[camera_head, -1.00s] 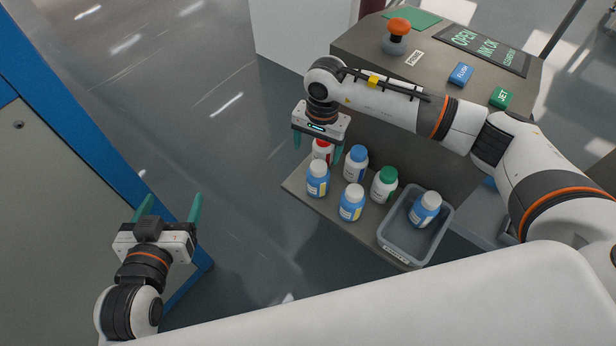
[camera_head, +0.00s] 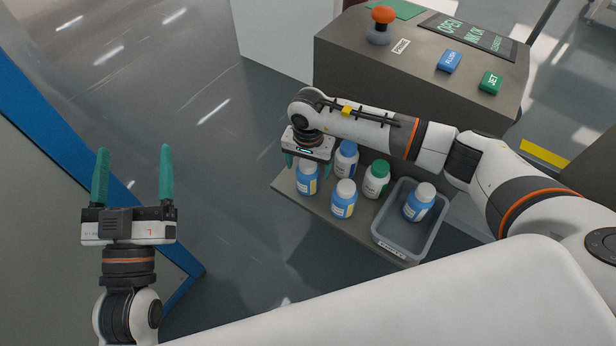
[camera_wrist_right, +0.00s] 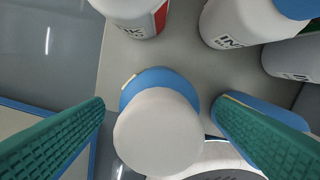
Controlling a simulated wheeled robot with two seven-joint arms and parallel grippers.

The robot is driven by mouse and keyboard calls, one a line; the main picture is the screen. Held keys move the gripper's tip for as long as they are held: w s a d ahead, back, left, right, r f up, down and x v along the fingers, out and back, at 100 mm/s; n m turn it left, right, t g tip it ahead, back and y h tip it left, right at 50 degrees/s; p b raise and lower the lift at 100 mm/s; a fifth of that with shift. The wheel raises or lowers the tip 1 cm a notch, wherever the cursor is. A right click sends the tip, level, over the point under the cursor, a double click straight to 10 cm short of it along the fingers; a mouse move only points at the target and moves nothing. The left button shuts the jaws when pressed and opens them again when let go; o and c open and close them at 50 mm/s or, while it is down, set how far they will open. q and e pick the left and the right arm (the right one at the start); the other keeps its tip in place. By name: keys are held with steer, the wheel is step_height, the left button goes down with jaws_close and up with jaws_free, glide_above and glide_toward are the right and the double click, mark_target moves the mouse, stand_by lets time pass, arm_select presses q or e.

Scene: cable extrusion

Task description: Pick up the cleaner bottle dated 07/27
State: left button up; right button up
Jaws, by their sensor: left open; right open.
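Three blue bottles with white caps are in view; no date on them is readable. One blue bottle (camera_head: 307,182) is at the shelf's left end, directly below my right gripper (camera_head: 307,167). In the right wrist view its white cap (camera_wrist_right: 158,132) lies between the open fingers, with a gap on each side. A second blue bottle (camera_head: 343,200) stands to its right near the front edge; part of a blue bottle (camera_wrist_right: 262,122) also shows behind the right finger. My left gripper (camera_head: 134,155) is open and empty, far left.
A white bottle with a blue cap (camera_head: 346,160) and one with a green cap (camera_head: 376,180) stand close by. A red-labelled white bottle (camera_wrist_right: 137,18) is beyond the gripper. The grey bin (camera_head: 376,240) is at the shelf's right. A console (camera_head: 410,85) rises behind.

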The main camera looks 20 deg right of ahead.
steer(key=shift+f, duration=1.25)
steer(key=c, duration=1.1)
arm_select(q)
steer(key=r+t, duration=0.1)
steer(key=s+r+t, duration=0.1)
steer(key=shift+s+r+h, duration=0.2)
steer(key=shift+r+h, duration=0.1)
arm_select(e)
steer(key=shift+c, duration=0.4)
steer(key=shift+r, duration=0.1)
